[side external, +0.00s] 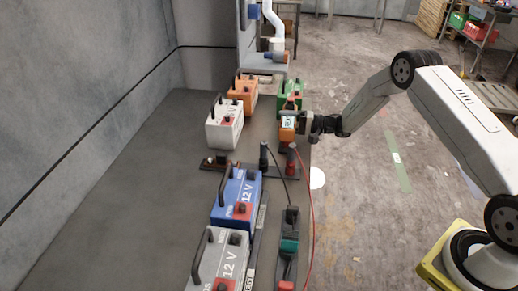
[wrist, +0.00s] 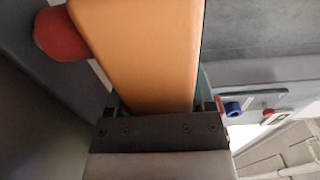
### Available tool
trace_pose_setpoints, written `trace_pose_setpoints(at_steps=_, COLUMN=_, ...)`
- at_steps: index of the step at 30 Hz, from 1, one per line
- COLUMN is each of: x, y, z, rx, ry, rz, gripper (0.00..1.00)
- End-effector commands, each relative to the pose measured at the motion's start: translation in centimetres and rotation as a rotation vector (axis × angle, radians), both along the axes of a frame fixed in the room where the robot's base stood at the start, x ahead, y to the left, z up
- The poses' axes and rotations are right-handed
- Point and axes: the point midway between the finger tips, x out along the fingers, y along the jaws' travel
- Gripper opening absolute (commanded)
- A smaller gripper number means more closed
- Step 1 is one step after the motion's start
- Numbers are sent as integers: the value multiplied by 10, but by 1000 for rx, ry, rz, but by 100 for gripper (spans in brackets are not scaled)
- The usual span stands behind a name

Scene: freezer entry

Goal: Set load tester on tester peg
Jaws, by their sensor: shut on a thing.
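The load tester, an orange box with a pale face (side external: 288,123), is held above the right edge of the grey bench. In the wrist view its orange body (wrist: 145,45) fills the upper middle, with a red knob (wrist: 60,33) at its left. My gripper (side external: 301,122) comes from the right and is shut on the tester. In the wrist view the dark jaw block (wrist: 160,130) lies across the tester's lower end. I cannot clearly pick out the tester peg. Black (side external: 263,157) and red (side external: 291,161) upright clamps with leads stand just in front of the tester.
On the bench (side external: 130,190) are a green battery (side external: 291,88) behind the tester, and orange (side external: 246,88), white (side external: 224,128), blue (side external: 236,198) and grey (side external: 222,262) batteries. A dark strip with green and red items (side external: 289,245) lies along the front right edge. The bench's left side is clear.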

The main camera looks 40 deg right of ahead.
Motion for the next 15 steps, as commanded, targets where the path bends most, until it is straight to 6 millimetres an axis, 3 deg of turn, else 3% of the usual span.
trace_pose_setpoints(at_steps=15, x=1, y=0, z=-6, rx=1, ry=-5, rz=0, gripper=0)
